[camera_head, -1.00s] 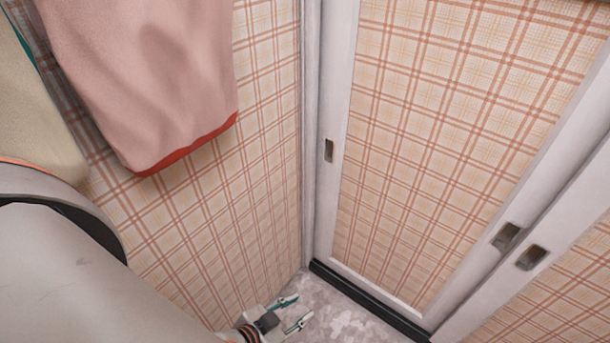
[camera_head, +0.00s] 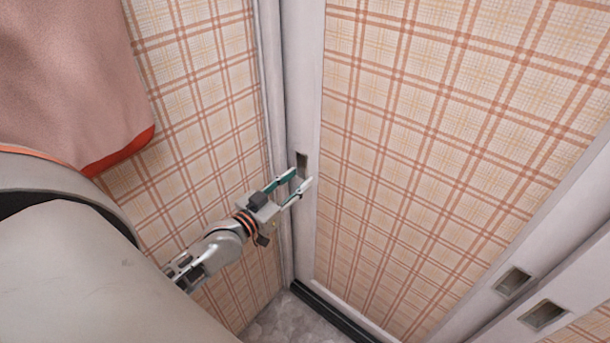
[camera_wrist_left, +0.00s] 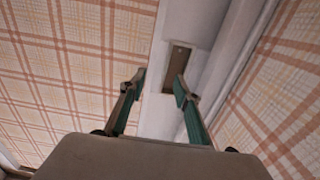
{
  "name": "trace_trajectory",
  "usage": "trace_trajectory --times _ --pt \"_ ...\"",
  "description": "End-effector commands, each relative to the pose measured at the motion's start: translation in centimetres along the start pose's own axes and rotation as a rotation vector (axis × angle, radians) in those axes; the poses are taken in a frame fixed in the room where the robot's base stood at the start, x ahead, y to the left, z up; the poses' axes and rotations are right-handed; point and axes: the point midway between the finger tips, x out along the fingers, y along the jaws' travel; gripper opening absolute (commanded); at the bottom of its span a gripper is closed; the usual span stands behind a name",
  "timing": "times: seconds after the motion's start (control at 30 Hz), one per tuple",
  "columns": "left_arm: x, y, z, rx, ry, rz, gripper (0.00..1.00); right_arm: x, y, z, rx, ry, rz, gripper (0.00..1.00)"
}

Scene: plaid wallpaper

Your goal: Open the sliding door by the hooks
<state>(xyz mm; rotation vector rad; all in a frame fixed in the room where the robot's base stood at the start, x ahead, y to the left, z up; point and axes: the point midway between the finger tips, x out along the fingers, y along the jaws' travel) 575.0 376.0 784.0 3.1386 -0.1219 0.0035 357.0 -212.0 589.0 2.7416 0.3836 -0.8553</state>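The sliding door (camera_head: 420,130) has plaid panelling in a pale frame. A small recessed hook (camera_head: 302,162) sits in its left frame edge, and it also shows in the left wrist view (camera_wrist_left: 179,66). My left gripper (camera_head: 297,185) is open and empty, its fingertips close to this recess and just below it in the head view. In the left wrist view the two fingers (camera_wrist_left: 157,88) stand apart, the right one near the recess. I cannot tell whether it touches. Another recessed hook (camera_head: 513,281) is in the door's right frame edge. My right gripper is not in view.
A neighbouring plaid panel with its own recessed hook (camera_head: 543,315) is at the lower right. A plaid side wall (camera_head: 200,100) meets the door frame at the left. A pink towel (camera_head: 75,80) hangs at upper left. A dark floor track (camera_head: 330,310) runs below the door.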

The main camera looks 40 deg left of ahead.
Motion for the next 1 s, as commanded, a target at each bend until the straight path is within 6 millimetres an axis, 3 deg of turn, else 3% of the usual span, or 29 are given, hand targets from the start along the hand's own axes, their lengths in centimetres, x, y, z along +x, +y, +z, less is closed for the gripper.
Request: trace_trajectory --times 0.23,0.6,0.73,1.0 --pt "2.8 0.0 0.1 0.000 -0.001 0.000 0.32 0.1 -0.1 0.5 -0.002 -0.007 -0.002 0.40" --pt "3.3 0.1 0.1 0.000 -0.002 0.001 0.32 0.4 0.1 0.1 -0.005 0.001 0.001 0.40" --pt "3.3 0.1 0.1 0.000 -0.002 0.001 0.01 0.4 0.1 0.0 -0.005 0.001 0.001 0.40" --pt "3.3 0.4 0.0 0.000 -0.002 0.001 0.00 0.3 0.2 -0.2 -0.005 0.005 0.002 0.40"
